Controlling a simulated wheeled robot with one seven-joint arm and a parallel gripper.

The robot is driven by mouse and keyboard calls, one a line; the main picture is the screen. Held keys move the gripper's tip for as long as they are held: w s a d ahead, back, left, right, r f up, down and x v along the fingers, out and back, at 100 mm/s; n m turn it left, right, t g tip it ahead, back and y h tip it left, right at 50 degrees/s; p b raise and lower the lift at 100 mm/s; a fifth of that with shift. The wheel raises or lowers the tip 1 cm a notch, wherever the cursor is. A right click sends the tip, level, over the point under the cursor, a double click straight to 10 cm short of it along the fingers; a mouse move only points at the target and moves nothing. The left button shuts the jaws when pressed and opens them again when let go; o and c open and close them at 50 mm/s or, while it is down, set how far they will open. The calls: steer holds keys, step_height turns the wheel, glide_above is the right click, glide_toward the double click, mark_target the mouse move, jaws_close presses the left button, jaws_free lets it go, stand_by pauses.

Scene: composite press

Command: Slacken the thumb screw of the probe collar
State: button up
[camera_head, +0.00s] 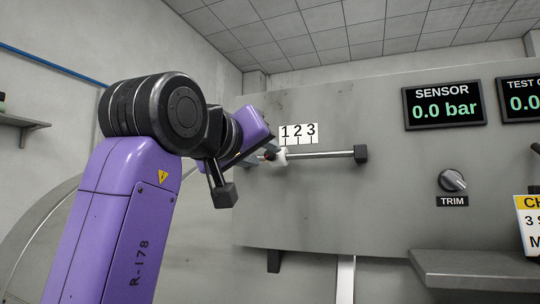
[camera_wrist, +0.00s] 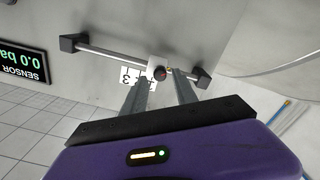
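The probe collar (camera_head: 281,155) is a small white block on a horizontal metal rod (camera_head: 325,154), just below the 1 2 3 scale plate (camera_head: 299,133). The collar also shows in the wrist view (camera_wrist: 154,63), near the fingertips. Its thumb screw (camera_wrist: 160,73) is a small round dark knob with a reddish face, pointing toward my gripper. My gripper (camera_wrist: 160,78) is open, with its two grey fingers apart and the screw between their tips in the picture. I cannot tell whether a finger touches it. In the head view my gripper (camera_head: 265,152) partly hides the rod's left part.
Dark brackets hold the rod; the right one (camera_head: 361,153) is clear. On the grey panel (camera_head: 400,220) are a SENSOR display (camera_head: 444,106) reading 0.0 bar and a TRIM knob (camera_head: 452,180). A grey ledge (camera_head: 475,268) juts out at lower right. The panel below the rod is bare.

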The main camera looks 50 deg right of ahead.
steer(key=shift+m, duration=1)
